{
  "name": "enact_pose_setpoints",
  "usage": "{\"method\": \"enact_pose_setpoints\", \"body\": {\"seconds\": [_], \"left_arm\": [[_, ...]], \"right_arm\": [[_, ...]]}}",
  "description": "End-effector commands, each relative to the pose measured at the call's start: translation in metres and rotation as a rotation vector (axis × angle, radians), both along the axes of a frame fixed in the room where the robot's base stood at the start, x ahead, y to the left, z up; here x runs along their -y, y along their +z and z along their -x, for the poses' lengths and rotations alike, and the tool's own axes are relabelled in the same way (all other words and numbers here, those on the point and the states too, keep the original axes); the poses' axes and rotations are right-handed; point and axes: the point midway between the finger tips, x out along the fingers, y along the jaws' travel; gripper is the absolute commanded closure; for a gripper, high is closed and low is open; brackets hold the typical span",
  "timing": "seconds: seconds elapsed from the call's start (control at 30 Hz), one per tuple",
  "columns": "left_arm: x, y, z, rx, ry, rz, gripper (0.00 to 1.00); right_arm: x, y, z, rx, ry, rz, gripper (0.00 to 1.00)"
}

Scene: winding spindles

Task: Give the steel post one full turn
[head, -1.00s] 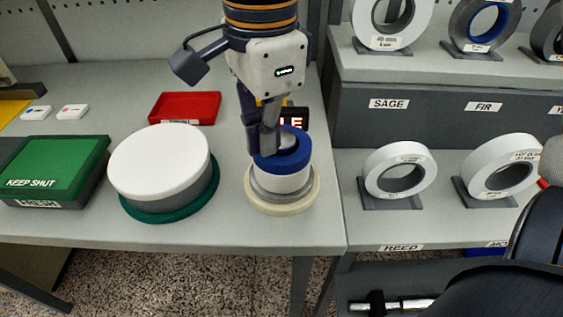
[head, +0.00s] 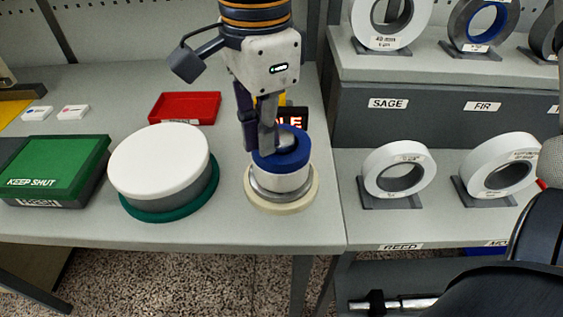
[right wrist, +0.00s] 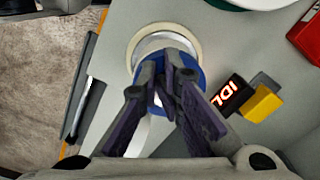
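The steel post stands in a cream base ring (head: 262,206) near the table's front right, with a silver-white body (head: 280,182) and a blue ring (head: 284,161) around its top. My right gripper (head: 264,146) points down onto the top from above, its fingers at the middle of the blue ring. In the right wrist view the fingers (right wrist: 165,85) lean close together over the blue ring (right wrist: 198,74); the fingertips hide the post's centre. Whether they grip it cannot be made out. My left gripper is not in view.
A white round lid on a green base (head: 160,163) stands just left of the post. A green box (head: 55,170) and red tray (head: 185,107) lie further off. A lit sign and yellow block (right wrist: 262,103) are close behind the post. Shelves with white rings (head: 400,170) stand right.

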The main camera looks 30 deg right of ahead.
Motion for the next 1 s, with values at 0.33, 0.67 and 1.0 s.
{"method": "enact_pose_setpoints", "body": {"seconds": [0.33, 0.67, 1.0], "left_arm": [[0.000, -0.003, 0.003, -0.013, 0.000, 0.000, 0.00], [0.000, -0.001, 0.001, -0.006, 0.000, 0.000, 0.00], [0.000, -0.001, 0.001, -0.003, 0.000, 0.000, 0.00]], "right_arm": [[0.001, -0.012, -0.011, -0.026, -0.001, 0.000, 1.00], [0.003, -0.007, -0.017, -0.015, -0.001, 0.000, 1.00], [0.004, -0.004, -0.018, -0.010, -0.001, 0.000, 1.00]]}}
